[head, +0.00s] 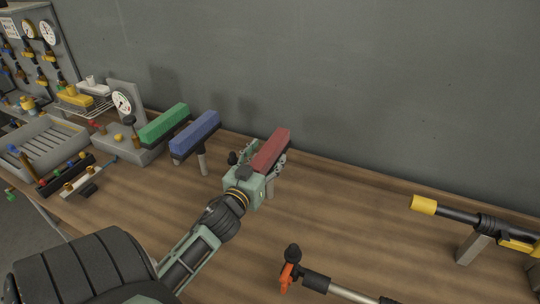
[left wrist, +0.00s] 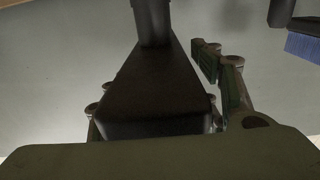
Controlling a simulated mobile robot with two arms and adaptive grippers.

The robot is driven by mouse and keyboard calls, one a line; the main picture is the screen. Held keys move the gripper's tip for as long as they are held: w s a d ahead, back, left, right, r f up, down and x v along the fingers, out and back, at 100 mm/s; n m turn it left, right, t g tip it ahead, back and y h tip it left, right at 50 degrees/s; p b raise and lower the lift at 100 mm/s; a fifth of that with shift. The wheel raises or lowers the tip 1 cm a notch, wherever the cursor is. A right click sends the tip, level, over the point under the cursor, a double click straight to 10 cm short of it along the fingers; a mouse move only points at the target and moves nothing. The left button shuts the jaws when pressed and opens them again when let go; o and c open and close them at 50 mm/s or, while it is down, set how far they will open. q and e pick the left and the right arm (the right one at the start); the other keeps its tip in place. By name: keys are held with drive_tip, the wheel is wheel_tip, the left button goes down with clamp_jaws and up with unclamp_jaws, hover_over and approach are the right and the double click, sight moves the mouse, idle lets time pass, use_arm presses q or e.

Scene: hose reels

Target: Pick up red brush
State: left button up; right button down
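The red brush (head: 271,151) is a long red block held up above the wooden bench near the back wall, at the right end of a row of brushes. My left gripper (head: 262,161) is at it, with fingers spread on either side of the block. In the left wrist view a dark block (left wrist: 155,90) with a dark stem, seemingly this brush in shadow, fills the middle between the fingers. One green finger (left wrist: 222,78) shows on its right with a gap; the other is mostly hidden behind the block. My right gripper is not in view.
A blue brush (head: 195,134) and a green brush (head: 164,124) stand to the left; the blue one also shows in the left wrist view (left wrist: 303,46). A grey tray (head: 75,129) is farther left. An orange-collared tool (head: 318,282) and a yellow-tipped pole (head: 455,214) are right. The middle bench is clear.

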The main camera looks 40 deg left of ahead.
use_arm(q)
drive_tip(key=c, duration=1.3)
drive_tip(key=shift+c, duration=0.2)
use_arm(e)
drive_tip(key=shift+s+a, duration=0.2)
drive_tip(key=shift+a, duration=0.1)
